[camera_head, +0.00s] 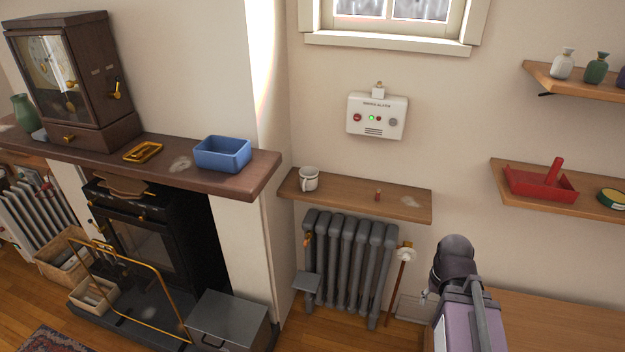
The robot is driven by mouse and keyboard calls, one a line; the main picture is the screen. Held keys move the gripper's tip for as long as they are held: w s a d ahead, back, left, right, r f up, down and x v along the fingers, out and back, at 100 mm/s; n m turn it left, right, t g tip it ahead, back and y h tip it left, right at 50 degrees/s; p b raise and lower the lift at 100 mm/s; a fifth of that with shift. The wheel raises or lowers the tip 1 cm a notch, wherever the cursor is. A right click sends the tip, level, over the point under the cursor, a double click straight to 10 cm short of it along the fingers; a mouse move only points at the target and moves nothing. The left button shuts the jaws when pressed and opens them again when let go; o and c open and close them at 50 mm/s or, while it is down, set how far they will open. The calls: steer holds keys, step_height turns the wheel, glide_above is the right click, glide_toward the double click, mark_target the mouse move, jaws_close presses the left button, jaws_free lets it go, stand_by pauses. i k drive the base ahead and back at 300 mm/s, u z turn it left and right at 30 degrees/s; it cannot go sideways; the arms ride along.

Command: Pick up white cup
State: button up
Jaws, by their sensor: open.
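The white cup (309,179) stands upright near the left end of a wooden shelf (345,202) above a grey radiator. Its handle shows on its left front side. Part of my arm rises at the lower right, apart from the cup and lower than the shelf. The fingers of my gripper do not show in this view.
A small red item (377,195) lies on the same shelf, right of the cup. The radiator (350,262) is below, and a white alarm box (377,116) hangs above. The mantel (230,185) with a blue bin (222,154) juts out at left.

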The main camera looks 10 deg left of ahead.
mark_target(309, 174)
steer(key=i, duration=0.85)
